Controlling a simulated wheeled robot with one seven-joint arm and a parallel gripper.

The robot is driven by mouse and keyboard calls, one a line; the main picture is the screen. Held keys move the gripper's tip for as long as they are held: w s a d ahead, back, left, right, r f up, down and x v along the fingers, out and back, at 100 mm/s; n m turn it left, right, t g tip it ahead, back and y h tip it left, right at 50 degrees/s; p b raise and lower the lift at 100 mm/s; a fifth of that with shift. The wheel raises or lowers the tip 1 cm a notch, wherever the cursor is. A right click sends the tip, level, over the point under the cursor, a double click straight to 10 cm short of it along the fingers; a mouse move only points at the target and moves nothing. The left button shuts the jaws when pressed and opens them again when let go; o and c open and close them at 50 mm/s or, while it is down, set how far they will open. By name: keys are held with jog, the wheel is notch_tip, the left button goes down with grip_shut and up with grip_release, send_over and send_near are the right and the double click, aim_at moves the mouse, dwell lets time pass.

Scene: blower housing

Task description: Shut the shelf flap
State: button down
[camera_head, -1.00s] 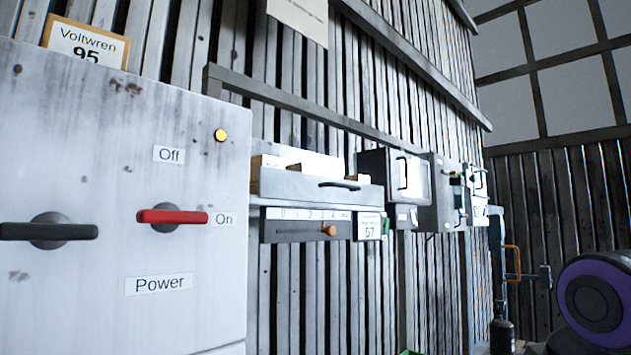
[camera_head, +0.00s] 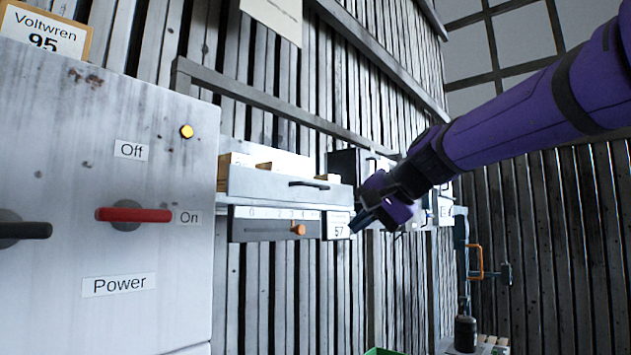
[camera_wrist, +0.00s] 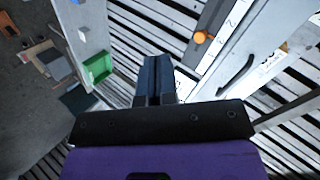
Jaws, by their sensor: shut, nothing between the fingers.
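The shelf flap looks to be the grey front panel (camera_head: 262,184) with a dark bar handle (camera_head: 308,184), on the wall unit right of the power cabinet. Cartons (camera_head: 236,160) show above its top edge, so the space behind it is uncovered. In the wrist view a dark curved handle (camera_wrist: 236,75) lies right of my fingers. My gripper (camera_head: 357,226) is shut and empty, at the right end of the unit, below and right of the handle. It looks close to the small "57" label (camera_head: 338,228); contact cannot be told. The shut fingers also show in the wrist view (camera_wrist: 158,62).
Below the panel is a slider scale with an orange knob (camera_head: 298,229). The grey cabinet (camera_head: 70,200) with red (camera_head: 133,215) and black switches fills the left. A dark-framed box (camera_head: 342,162) is partly behind my arm. A green bin (camera_wrist: 98,67) lies low down.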

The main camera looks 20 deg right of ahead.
aim_at(305, 179)
jog(key=w+d+r+m+t+y, duration=0.3)
jog(key=w+r+m, duration=0.1)
jog(key=w+r, duration=0.9)
jog(key=x, duration=0.9)
jog(key=shift+w+f, duration=0.1)
jog(key=shift+w, duration=0.35)
jog(key=shift+w+a, duration=0.45)
jog(key=shift+w, duration=0.1)
jog(key=shift+w+r+t, duration=0.1)
jog(key=shift+r+t, duration=0.2)
jog(key=shift+r, duration=0.1)
